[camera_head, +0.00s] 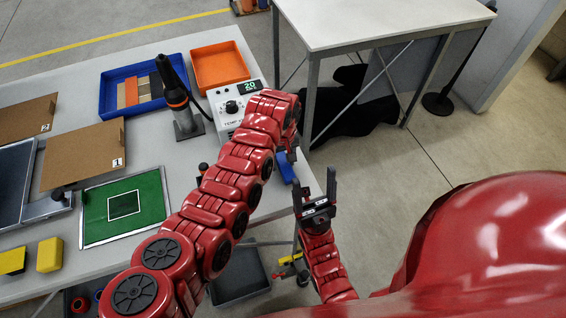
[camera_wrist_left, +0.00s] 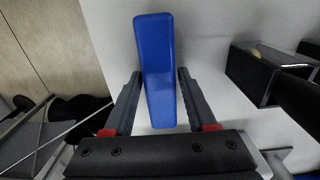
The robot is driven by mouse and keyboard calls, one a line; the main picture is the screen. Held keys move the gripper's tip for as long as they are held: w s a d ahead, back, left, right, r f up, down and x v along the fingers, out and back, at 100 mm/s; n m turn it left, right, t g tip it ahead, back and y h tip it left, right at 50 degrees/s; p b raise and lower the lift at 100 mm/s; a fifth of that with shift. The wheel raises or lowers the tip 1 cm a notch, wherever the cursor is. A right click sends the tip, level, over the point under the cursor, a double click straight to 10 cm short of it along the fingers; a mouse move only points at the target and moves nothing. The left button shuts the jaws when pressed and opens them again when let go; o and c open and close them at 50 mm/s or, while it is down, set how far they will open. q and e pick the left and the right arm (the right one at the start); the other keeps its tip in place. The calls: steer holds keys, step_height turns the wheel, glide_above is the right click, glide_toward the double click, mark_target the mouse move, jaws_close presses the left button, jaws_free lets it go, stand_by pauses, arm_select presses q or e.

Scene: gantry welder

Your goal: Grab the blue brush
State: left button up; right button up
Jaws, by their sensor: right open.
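The blue brush (camera_head: 286,168) lies at the right edge of the long grey table, partly hidden by my left arm in the head view. In the left wrist view the brush (camera_wrist_left: 158,65) is a long blue block on the pale tabletop, running between the two fingers. My left gripper (camera_wrist_left: 160,75) is open, with one finger on each side of the brush and a narrow gap showing at the right finger. In the head view my left gripper (camera_head: 287,155) is mostly hidden by its wrist. My right gripper (camera_head: 318,195) is open and empty, just off the table edge.
A control box (camera_head: 229,106) with a green display and a dark handheld tool (camera_head: 172,85) stand close behind my left arm. An orange tray (camera_head: 218,64) and a blue tray (camera_head: 112,88) lie farther back. A white table (camera_head: 385,22) stands behind. A dark bin (camera_head: 240,277) is below the edge.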

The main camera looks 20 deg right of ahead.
arm_select(q)
jaws_close()
steer(key=shift+r, duration=0.1)
